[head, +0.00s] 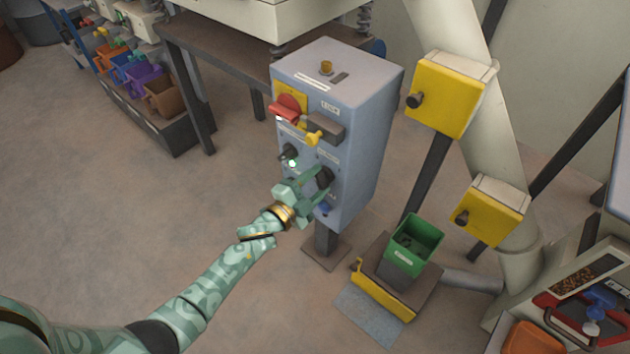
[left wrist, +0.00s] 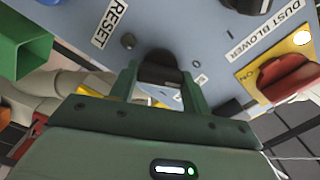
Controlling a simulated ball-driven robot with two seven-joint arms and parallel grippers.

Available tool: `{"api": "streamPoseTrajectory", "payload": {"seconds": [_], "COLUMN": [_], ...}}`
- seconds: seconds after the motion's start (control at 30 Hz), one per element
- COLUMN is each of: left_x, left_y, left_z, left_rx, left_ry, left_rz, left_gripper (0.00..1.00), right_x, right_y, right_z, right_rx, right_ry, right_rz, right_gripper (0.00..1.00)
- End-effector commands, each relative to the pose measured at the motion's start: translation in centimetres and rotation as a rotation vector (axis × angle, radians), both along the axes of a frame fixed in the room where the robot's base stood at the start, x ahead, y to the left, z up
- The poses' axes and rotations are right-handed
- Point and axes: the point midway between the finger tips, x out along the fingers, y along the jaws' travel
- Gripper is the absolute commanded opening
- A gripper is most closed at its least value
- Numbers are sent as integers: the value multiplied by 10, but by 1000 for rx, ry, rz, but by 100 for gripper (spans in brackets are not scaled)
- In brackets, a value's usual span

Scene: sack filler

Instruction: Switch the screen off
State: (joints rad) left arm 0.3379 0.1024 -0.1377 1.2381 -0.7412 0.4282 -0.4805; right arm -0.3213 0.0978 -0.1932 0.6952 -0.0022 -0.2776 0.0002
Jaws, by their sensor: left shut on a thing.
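A grey-blue control box (head: 365,130) stands on a post in the middle of the head view. My left gripper (head: 318,184) is at the lower part of its front face, shut on a black rotary knob (head: 325,176). In the left wrist view the black knob (left wrist: 158,70) sits between the two green fingers (left wrist: 160,82), which partly hide it. The small labels by this knob are too unclear to read, so I cannot tell whether it is the screen's switch. My right gripper is not in view.
A green bin (head: 415,245) stands at right.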

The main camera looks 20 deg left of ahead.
Motion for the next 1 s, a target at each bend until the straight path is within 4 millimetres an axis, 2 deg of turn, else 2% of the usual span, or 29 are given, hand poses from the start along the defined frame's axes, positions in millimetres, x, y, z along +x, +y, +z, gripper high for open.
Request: {"api": "streamPoseTrajectory", "payload": {"seconds": [0.2,0.4,0.63,0.97,1.0], "left_x": [0,0,-1,-1,-1], "left_y": [1,1,1,1,1], "left_z": [0,-1,-2,-3,-3], "left_rx": [-119,-185,-212,-216,-215], "left_ry": [47,71,82,83,84], "left_rz": [2,2,2,2,2], "left_gripper": [24,24,24,24,53], "right_x": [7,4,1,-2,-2], "right_y": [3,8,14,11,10], "right_z": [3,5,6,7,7], "right_rx": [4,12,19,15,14], "right_ry": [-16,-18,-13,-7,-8], "right_rz": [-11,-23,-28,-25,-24], "right_gripper": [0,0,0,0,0]}}
